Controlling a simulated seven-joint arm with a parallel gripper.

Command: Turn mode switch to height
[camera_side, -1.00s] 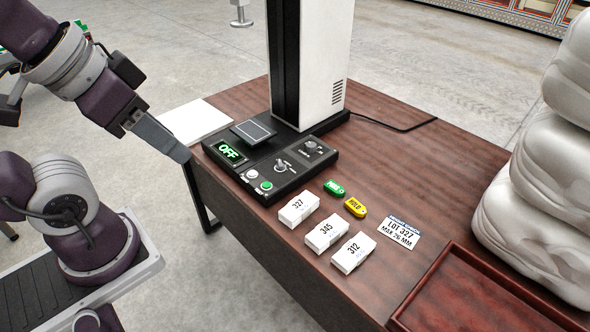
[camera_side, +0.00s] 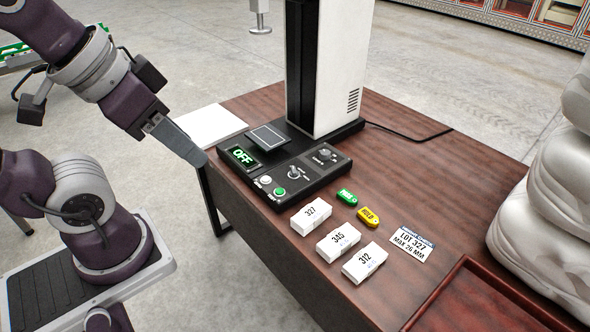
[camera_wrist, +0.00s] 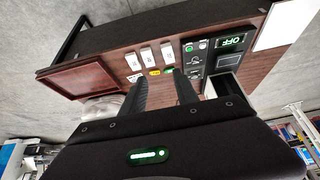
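The black control panel (camera_side: 312,178) of the measuring device sits on the brown table. Its display (camera_side: 243,157) reads OFF in green. A knob (camera_side: 294,172) stands right of a white button and a green button, and a second knob (camera_side: 325,154) is farther back. Their labels are too small to read, so I cannot tell which is the mode switch. My gripper (camera_side: 203,160) is left of the panel at the table edge, apart from the knobs. In the wrist view its two fingers (camera_wrist: 161,78) are spread with nothing between them, and the panel (camera_wrist: 193,68) is beyond them.
A white column (camera_side: 342,70) rises behind the panel. Three white boxes (camera_side: 338,241), a green tag (camera_side: 347,197) and a yellow tag (camera_side: 368,217) lie in front. A label card (camera_side: 412,244), a red-brown tray (camera_side: 440,289) and white sacks (camera_side: 545,215) are to the right.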

